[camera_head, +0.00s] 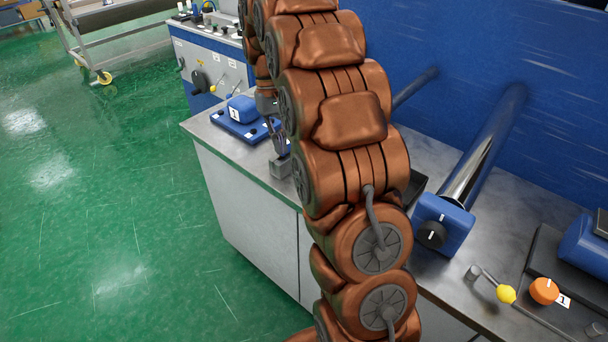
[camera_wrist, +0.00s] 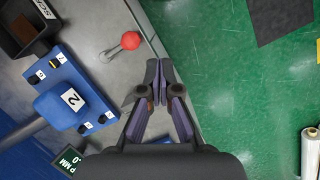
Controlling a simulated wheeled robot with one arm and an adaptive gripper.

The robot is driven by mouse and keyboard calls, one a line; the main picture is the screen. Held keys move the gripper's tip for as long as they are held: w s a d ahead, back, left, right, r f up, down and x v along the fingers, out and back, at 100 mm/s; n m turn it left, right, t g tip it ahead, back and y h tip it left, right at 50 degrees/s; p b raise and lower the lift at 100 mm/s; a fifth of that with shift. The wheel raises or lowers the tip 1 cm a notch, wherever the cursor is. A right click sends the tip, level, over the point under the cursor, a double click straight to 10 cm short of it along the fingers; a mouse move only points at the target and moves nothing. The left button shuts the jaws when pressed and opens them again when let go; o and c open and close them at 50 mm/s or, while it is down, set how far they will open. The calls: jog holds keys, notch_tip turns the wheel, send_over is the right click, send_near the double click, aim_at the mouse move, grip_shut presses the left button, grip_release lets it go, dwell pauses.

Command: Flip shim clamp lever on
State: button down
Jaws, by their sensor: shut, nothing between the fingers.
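A lever with a red ball knob (camera_wrist: 130,40) and a thin metal rod stands on the grey worktop in the wrist view. My gripper (camera_wrist: 160,72) is shut and empty, with its fingertips just below and right of the red knob in that picture, apart from it. A blue block marked 2 (camera_wrist: 73,98) sits on a blue plate to the left. In the head view my arm hides the red knob and most of my gripper. Another lever with a yellow knob (camera_head: 505,294) is at the lower right. No label shows which lever is the shim clamp's.
A black bin (camera_wrist: 25,28) and a small display (camera_wrist: 72,161) flank the blue plate. The worktop edge runs beside my fingers, with open green floor (camera_wrist: 240,100) beyond. A wrapped roll (camera_wrist: 310,152) stands at right. An orange knob (camera_head: 544,291) is near the yellow lever.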

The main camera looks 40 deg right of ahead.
jog(key=w+d+f+m, duration=0.1)
jog(key=w+d+f, duration=0.3)
jog(key=w+d, duration=0.3)
jog(key=shift+d+f, duration=0.3)
jog(key=shift+d, duration=0.95)
jog(key=shift+s+a+b+x, duration=0.15)
jog(key=shift+b+x, duration=0.95)
jog(key=shift+x, duration=1.4)
jog(key=shift+s+a+b+x, duration=0.15)
jog(key=shift+b+x, duration=0.9)
jog(key=shift+x, duration=1.45)
jog(key=shift+s+a+f+p, duration=0.1)
jog(key=shift+s+a+p, duration=0.2)
jog(key=shift+s, duration=0.55)
jog(key=shift+s+a+f+p, duration=0.1)
jog(key=shift+s+a+p, duration=0.15)
jog(key=shift+s, duration=0.6)
